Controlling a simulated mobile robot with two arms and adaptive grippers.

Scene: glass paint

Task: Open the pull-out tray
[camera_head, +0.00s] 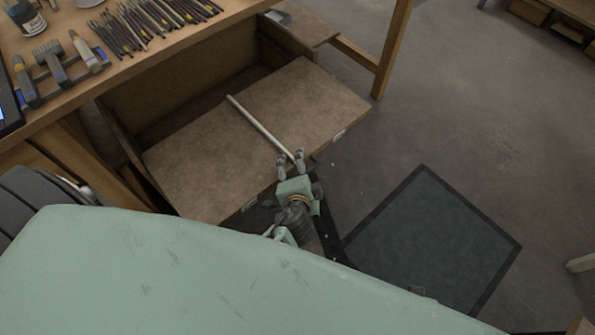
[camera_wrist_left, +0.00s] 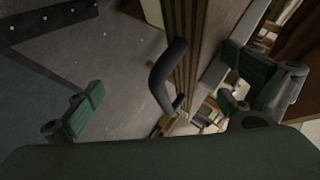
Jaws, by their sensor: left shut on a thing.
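The pull-out tray (camera_head: 200,165) is a flat brown board below the worktop and stands well out from under it. A pale rod (camera_head: 255,122) lies across it, running to the front edge. My left gripper (camera_head: 290,162) is at the middle of the tray's front edge, one finger on each side of the rod's near end in this view. In the left wrist view, the dark curved handle (camera_wrist_left: 165,80) lies between the fingers of my left gripper (camera_wrist_left: 165,95). The exact contact is hard to see. My right gripper is not in view.
The worktop (camera_head: 150,70) above holds several dark brushes or sticks (camera_head: 150,22), flat brushes (camera_head: 50,60) and a jar (camera_head: 25,15). A table leg (camera_head: 392,50) stands at the right. A dark mat (camera_head: 435,240) lies on open floor to the right.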

